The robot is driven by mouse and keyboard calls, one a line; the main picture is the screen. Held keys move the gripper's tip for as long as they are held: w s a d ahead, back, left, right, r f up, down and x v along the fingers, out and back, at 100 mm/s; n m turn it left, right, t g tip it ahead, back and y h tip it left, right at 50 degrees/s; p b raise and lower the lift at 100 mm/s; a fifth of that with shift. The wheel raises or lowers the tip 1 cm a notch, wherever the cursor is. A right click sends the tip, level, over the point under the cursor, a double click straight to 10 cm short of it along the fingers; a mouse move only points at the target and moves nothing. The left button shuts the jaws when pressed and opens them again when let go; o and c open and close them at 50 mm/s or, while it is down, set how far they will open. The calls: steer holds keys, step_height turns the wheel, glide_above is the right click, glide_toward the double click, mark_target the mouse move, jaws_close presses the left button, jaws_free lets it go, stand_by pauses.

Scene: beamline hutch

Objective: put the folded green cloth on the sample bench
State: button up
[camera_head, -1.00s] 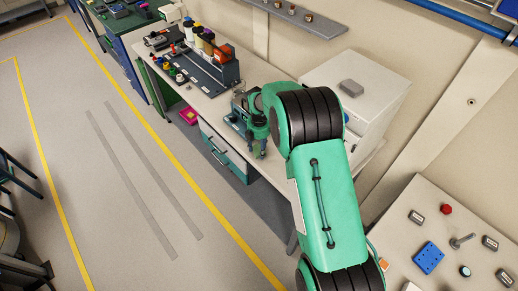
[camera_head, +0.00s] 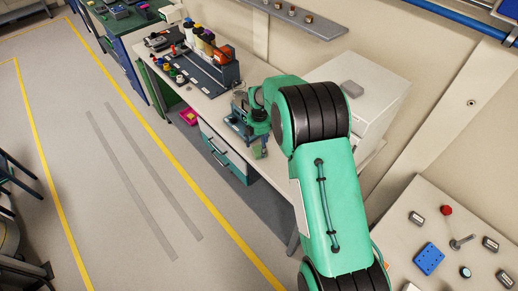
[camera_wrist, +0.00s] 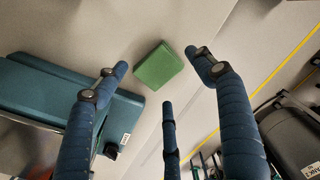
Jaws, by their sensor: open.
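The folded green cloth (camera_wrist: 158,66) shows in the wrist view as a small flat green block. It appears to lie on the pale bench top near its front edge. The three dark blue fingers of my gripper (camera_wrist: 160,76) are spread around it in the picture, with visible gaps and no clear contact. In the head view my gripper (camera_head: 249,128) is over the front part of the pale bench (camera_head: 208,104), partly hidden by my arm. A small green patch below the fingers there looks like the cloth. Its exact height is hard to tell.
A dark rack (camera_head: 212,72) with bottles and coloured caps stands farther along the bench. A white cabinet (camera_head: 355,95) stands right of my arm. A teal box-like object (camera_wrist: 60,85) lies left of the cloth in the wrist view. The floor in front is open.

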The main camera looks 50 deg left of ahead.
mark_target(259, 151)
step_height(259, 151, up, 9)
steer(key=shift+f, duration=0.15)
stand_by(1.1)
